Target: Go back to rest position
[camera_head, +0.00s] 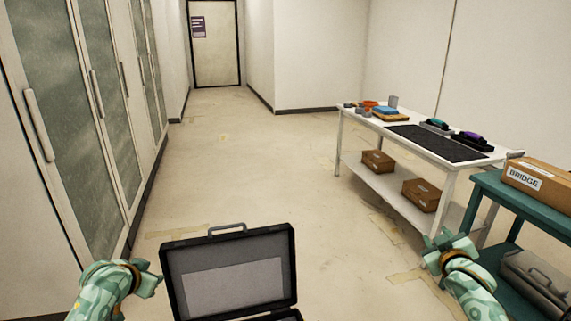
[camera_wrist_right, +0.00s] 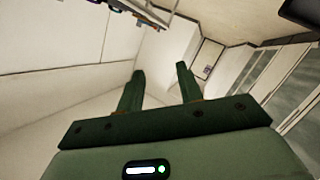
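My right gripper (camera_head: 447,247) shows at the lower right of the head view, in free space in front of the teal cart. In the right wrist view its two fingers (camera_wrist_right: 160,72) stand apart with nothing between them, so it is open and empty. My left gripper (camera_head: 148,279) is at the lower left of the head view, just left of the open black case. Its fingers are too small to tell whether they are apart. No object shows in it.
An open black case (camera_head: 286,255) stands between my arms. A white table (camera_head: 437,158) with several small items is at the right. A teal cart (camera_head: 487,187) carries a box marked BRIDGE (camera_head: 545,181). Cabinets (camera_head: 60,120) line the left. The middle floor is clear.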

